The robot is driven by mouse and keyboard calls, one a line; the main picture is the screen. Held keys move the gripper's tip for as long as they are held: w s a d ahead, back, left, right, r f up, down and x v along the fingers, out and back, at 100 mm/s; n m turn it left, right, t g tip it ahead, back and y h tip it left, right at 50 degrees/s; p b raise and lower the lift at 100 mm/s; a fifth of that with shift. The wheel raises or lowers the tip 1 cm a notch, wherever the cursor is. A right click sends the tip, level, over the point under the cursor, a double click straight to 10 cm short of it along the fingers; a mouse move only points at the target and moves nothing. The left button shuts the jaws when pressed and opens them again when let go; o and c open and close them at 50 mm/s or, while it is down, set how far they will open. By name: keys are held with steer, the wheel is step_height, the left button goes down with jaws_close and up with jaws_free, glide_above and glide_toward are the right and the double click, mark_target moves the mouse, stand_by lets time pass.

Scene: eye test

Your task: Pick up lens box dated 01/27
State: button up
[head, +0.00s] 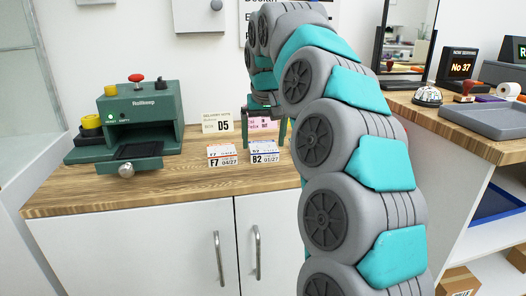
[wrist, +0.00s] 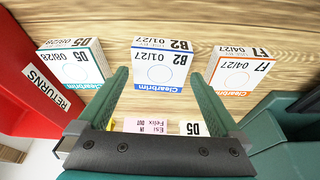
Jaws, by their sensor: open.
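The lens box dated 01/27 (wrist: 160,66) is white with a blue band, marked B2. It stands on the wooden counter and also shows in the head view (head: 264,154), partly behind my arm. My gripper (wrist: 158,88) is open, with its green fingers on either side of this box in the wrist view and nothing held. I cannot tell whether either finger touches it. In the head view my gripper (head: 264,128) is over the counter, largely hidden by my arm. An orange-banded box F7 dated 04/27 (wrist: 238,70) and a teal-banded box D5 dated 08/28 (wrist: 75,64) stand on each side.
A red tray marked RETURNS (wrist: 40,85) is beside the D5 box. A green machine (head: 128,128) stands on the counter at left. A D5 card (head: 217,122) and a pink card (head: 262,125) are behind the boxes. The counter front (head: 190,185) is clear.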

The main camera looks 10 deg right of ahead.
steer(key=shift+x, duration=1.1)
steer(key=c, duration=1.1)
steer(key=shift+o, duration=0.2)
steer(key=shift+r, duration=0.25)
